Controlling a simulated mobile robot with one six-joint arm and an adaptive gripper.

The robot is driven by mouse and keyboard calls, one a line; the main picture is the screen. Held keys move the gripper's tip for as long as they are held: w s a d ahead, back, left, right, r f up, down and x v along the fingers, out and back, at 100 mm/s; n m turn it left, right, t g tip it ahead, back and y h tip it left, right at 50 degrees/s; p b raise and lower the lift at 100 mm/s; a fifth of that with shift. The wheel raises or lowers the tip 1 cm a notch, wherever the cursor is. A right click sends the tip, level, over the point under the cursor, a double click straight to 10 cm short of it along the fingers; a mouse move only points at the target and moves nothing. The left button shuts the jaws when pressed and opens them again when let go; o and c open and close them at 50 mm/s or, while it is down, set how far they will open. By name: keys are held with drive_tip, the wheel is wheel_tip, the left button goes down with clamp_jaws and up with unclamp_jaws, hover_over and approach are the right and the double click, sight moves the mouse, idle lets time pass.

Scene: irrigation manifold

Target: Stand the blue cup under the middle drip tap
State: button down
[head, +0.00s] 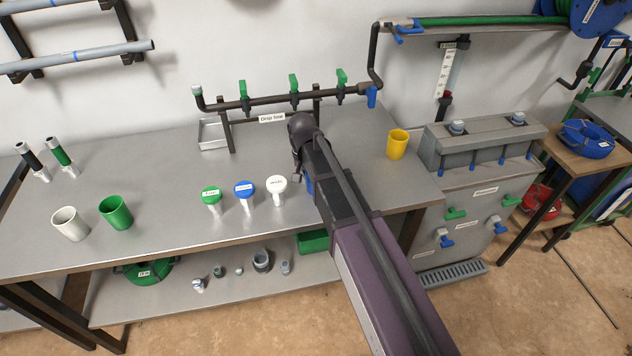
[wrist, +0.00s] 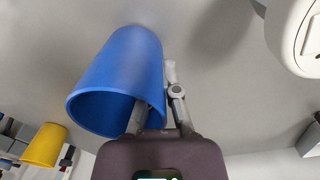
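The blue cup (wrist: 125,80) fills the upper left of the wrist view, its rim toward my gripper. In the head view only a sliver of it (head: 309,186) shows beside my arm. My gripper (wrist: 158,95) has one finger inside the cup and the other against its outer wall; the fingers are close together with the cup's wall between them. The inner fingertip is hidden. The cup looks upright; whether it touches the bench is unclear. The middle drip tap (head: 294,91), with a green handle, hangs on the drip line pipe behind the bench.
The pipe carries a left tap (head: 244,94) and a right tap (head: 341,84). Green, blue and white-topped posts (head: 245,190) stand left of my gripper; the white top (wrist: 298,35) is close in the wrist view. A yellow cup (head: 397,144) stands right.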

drive_tip(key=shift+r, duration=0.15)
idle(0.3)
wheel_tip(320, 180, up, 3)
drive_tip(key=p, duration=0.3)
drive_tip(key=shift+f, duration=0.2)
drive_tip(key=s+d+r+p, duration=0.1)
drive_tip(key=s+d, duration=0.1)
drive_tip(key=s, duration=0.5)
drive_tip(key=s+d+r+p, duration=0.1)
drive_tip(key=s+d, duration=0.2)
drive_tip(key=s, duration=0.5)
drive_tip(key=shift+r, duration=0.1)
drive_tip(key=shift+d+r+p, duration=0.1)
drive_tip(key=shift+r+p, duration=0.65)
drive_tip(key=shift+p, duration=0.05)
drive_tip(key=shift+s, duration=0.15)
